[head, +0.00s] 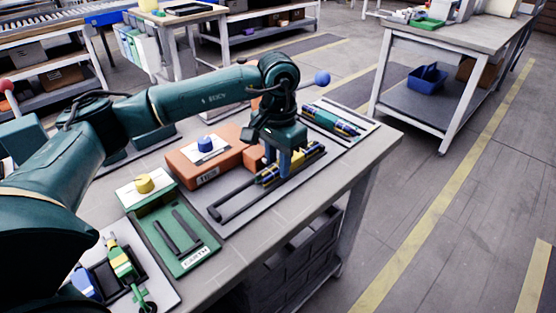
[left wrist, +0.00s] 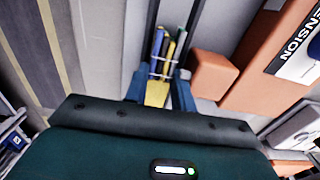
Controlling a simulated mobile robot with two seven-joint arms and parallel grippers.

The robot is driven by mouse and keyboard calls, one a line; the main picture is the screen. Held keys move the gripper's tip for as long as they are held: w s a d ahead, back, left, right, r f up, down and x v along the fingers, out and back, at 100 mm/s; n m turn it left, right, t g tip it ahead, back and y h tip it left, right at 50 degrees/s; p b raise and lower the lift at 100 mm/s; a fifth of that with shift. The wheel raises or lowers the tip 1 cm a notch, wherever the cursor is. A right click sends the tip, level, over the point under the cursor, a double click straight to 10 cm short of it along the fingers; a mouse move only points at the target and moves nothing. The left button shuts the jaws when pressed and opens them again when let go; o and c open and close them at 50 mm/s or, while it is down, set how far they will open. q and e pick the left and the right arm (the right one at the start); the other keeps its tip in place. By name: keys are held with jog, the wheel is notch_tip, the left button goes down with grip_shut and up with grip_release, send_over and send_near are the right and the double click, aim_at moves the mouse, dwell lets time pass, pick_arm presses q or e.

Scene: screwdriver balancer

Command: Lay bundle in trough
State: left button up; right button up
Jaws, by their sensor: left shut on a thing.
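A bundle of yellow and blue rods (head: 268,178) with pale bands around it is at the long black-railed trough (head: 232,206), beside the orange block. My left gripper (head: 285,172) points down and is shut on the bundle. In the left wrist view the bundle (left wrist: 162,52) lies between the blue fingers (left wrist: 160,90), in line with the trough's two dark rails (left wrist: 183,18). The fingers hide part of the bundle. I cannot tell whether it rests on the trough floor. My right gripper is not in view.
An orange block (head: 212,165) with a blue knob stands just behind the trough. A green tray (head: 182,240) with dark bars lies to its left. Another tray (head: 338,124) holding dark green and blue pieces is at the right. The table edge runs close in front.

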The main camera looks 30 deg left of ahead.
pick_arm(q)
jog(key=o, duration=1)
jog(key=shift+r, duration=0.1)
jog(key=shift+w+a, duration=0.1)
jog(key=shift+a, duration=0.05)
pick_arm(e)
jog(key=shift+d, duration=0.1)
pick_arm(q)
notch_tip(320, 180, up, 2)
jog(key=shift+w+r, duration=0.1)
jog(key=shift+r, duration=0.15)
jog(key=r, duration=0.7)
jog(key=r+p, duration=0.1)
jog(key=r, duration=0.2)
jog(key=shift+s+d+r, duration=0.25)
jog(key=shift+d, duration=0.1)
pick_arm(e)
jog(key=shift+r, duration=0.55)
